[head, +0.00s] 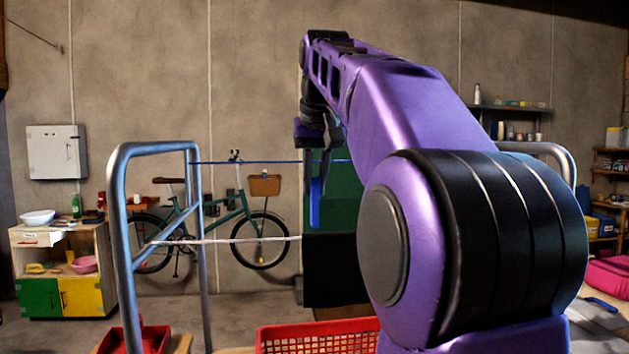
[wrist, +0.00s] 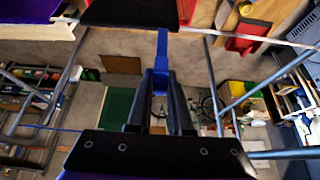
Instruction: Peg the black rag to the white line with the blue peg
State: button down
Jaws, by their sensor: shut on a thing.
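The blue peg (head: 315,203) hangs upright below my gripper (head: 319,165), which is shut on it. In the wrist view the peg (wrist: 162,48) sticks out from between the fingertips of my gripper (wrist: 160,82). The black rag (head: 333,272) hangs at the level of the white line (head: 230,240), partly hidden by my arm. The peg's lower end shows just above the rag's top edge in the head view. In the wrist view the rag (wrist: 128,10) and the white line (wrist: 258,38) lie close to the peg's tip; I cannot tell whether they touch.
A metal frame (head: 122,225) carries the lines, with a blue line (head: 262,162) higher up. A red basket (head: 315,337) and a red tray (head: 150,341) stand low in front. A bicycle (head: 210,207) and a green panel (head: 343,197) are behind.

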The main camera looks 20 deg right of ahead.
aim_at(315, 202)
jog(key=shift+f+b, duration=1.95)
jog(key=shift+f, duration=0.95)
jog(key=c, duration=0.8)
grip_release()
jog(key=shift+o, duration=0.2)
jog(key=shift+r, duration=0.1)
